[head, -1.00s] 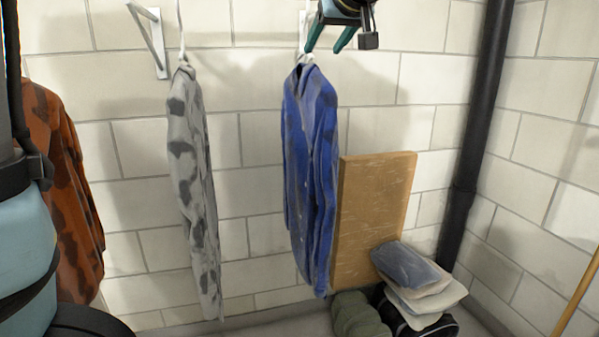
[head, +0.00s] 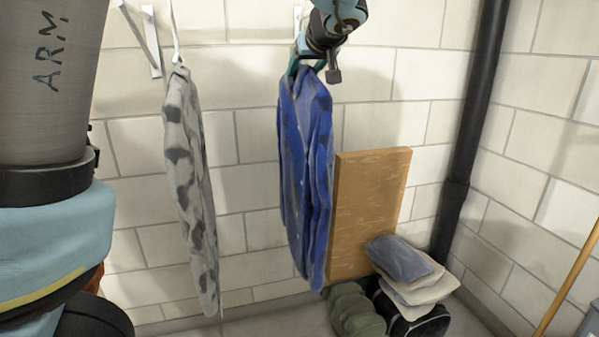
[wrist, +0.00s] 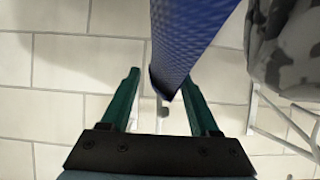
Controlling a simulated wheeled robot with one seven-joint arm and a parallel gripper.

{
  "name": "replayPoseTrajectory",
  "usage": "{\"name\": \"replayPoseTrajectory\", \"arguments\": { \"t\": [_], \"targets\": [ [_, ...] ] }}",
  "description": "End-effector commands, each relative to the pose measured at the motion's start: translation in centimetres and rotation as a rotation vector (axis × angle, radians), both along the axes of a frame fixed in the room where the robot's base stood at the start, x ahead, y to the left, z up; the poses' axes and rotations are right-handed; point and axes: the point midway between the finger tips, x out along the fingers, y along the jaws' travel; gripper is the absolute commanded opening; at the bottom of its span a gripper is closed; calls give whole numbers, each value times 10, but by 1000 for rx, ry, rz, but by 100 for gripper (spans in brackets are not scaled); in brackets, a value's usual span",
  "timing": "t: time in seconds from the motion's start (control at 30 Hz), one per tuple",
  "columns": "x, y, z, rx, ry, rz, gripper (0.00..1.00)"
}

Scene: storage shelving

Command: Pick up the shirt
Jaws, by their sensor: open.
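A blue shirt (head: 305,160) hangs near the block wall in the head view. My gripper (head: 306,68) is at its collar and partly hides the top and the hanger. In the wrist view the blue shirt (wrist: 190,40) comes down between the two open fingers of my gripper (wrist: 161,78). I cannot tell whether a finger touches the cloth. A grey patterned shirt (head: 188,180) hangs to the left, apart from my gripper. It also shows at the right of the wrist view (wrist: 285,45).
A brown board (head: 368,215) leans on the wall right of the blue shirt. Folded cloths (head: 405,275) and a green bundle (head: 355,310) lie below it. A white bracket (head: 152,40) and a dark pipe (head: 470,130) are on the wall.

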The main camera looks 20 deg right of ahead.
Motion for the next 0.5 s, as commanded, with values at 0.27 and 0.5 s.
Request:
{"name": "replayPoseTrajectory", "arguments": {
  "t": [0.27,0.5],
  "targets": [
    [0,0,0,0,0,0,48],
    [0,0,0,0,0,0,21]
  ]
}}
